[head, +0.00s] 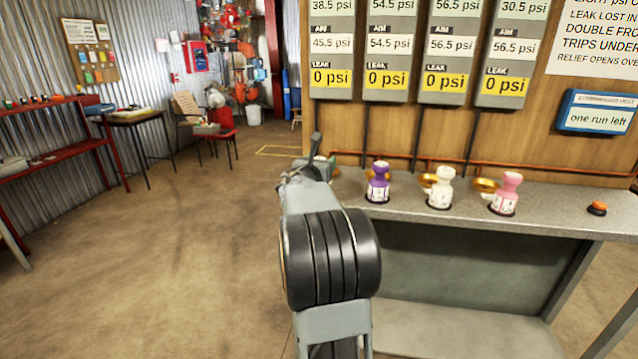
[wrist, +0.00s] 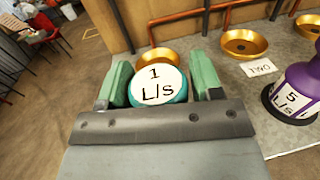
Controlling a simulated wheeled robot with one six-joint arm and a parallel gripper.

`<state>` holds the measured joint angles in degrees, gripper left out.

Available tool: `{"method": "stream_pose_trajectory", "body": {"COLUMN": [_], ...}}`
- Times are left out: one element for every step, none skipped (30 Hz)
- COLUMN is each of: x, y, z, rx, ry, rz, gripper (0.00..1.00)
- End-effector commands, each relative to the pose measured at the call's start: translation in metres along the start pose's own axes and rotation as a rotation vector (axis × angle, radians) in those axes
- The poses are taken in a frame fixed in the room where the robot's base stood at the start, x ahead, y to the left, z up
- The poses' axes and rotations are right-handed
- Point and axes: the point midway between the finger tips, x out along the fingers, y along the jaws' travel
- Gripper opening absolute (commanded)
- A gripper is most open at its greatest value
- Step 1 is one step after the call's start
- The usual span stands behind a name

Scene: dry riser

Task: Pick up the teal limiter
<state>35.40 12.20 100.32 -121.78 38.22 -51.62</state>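The teal limiter (wrist: 180,92) shows in the wrist view with a round white label reading 1 L/s facing the camera. My gripper (wrist: 160,85) has its two green fingers on either side of it. The left finger appears close against the limiter, and a thin gap may show at the right finger. I cannot tell whether they press on it. In the head view my own arm hides most of the gripper and the limiter, at the left end of the bench.
The grey bench (head: 560,207) holds a purple limiter (head: 378,184), a white one (head: 440,189), a pink one (head: 506,194) and an orange-topped button (head: 597,208). Gold bowls (wrist: 250,43) stand behind, near copper pipes and the wall. Open floor (head: 180,250) lies left.

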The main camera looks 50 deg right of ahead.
Motion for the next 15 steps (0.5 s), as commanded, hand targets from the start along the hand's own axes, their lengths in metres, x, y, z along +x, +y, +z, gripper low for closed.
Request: {"method": "stream_pose_trajectory", "body": {"x": [-0.0001, -0.0001, -0.0001, -0.0001, -0.0001, -0.0002, -0.0002, -0.0002, -0.0002, -0.0002, -0.0002, -0.0002, -0.0002, -0.0002, -0.0002], "y": [0.0000, 0.0000, 0.0000, 0.0000, 0.0000, 0.0000, 0.0000, 0.0000, 0.0000, 0.0000, 0.0000, 0.0000, 0.0000, 0.0000, 0.0000], "z": [0.0000, 0.0001, 0.0001, 0.0001, 0.0001, 0.0001, 0.0001, 0.0001, 0.0000, 0.0000, 0.0001, 0.0001, 0.0000, 0.0000, 0.0001], "rx": [0.000, 0.000, 0.000, 0.000, 0.000, 0.000, 0.000, 0.000, 0.000, 0.000, 0.000, 0.000, 0.000, 0.000, 0.000], "ry": [0.000, 0.000, 0.000, 0.000, 0.000, 0.000, 0.000, 0.000, 0.000, 0.000, 0.000, 0.000, 0.000, 0.000, 0.000], "rz": [0.000, 0.000, 0.000, 0.000, 0.000, 0.000, 0.000, 0.000, 0.000, 0.000, 0.000, 0.000, 0.000, 0.000, 0.000], "gripper": [0.55, 0.52, 0.48, 0.45, 0.42, 0.38, 0.36, 0.33, 0.29, 0.26, 0.23, 0.19, 0.16, 0.14, 0.10]}}
